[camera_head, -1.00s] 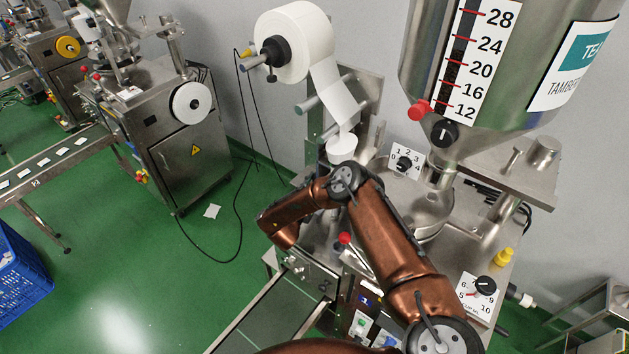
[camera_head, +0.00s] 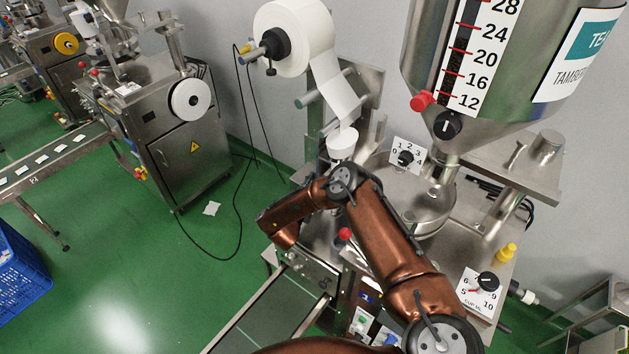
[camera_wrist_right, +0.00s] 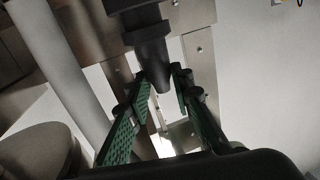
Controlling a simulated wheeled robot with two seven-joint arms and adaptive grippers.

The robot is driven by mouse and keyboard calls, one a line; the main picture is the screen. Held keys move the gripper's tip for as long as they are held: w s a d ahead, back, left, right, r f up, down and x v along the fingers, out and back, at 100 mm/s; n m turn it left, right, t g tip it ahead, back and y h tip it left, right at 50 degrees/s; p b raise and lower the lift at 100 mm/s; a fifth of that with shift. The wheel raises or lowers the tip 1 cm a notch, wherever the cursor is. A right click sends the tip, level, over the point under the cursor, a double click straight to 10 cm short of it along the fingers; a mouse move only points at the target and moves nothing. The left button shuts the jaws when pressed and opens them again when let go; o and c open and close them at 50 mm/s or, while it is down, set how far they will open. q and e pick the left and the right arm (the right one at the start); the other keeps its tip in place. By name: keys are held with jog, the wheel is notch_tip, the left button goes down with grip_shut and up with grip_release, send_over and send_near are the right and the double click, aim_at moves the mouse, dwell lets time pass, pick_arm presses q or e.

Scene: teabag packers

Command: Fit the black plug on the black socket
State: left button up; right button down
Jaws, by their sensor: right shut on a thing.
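In the right wrist view the black plug (camera_wrist_right: 156,72) is a dark piece tapering toward me. My right gripper (camera_wrist_right: 166,80), with green-padded fingers, is shut on its tapered end. Above it a wider black collar (camera_wrist_right: 148,32) and a dark cylinder run to the top edge. I cannot tell where the plug ends, or whether the upper part is the black socket. In the head view my copper right arm bends in front of the packing machine, and its gripper is hidden. My left gripper is in neither view.
The steel packing machine (camera_head: 480,222) has a large hopper (camera_head: 420,60), dials and a paper roll (camera_head: 305,40). A conveyor (camera_head: 265,318) runs out below my arm. A black cable (camera_head: 238,215) hangs to the green floor. A blue crate (camera_head: 20,270) stands at the left.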

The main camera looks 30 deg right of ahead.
jog(key=shift+f+b, duration=0.5)
jog(key=shift+f, duration=0.35)
jog(key=c, duration=1.6)
grip_release()
jog(key=v, duration=1.2)
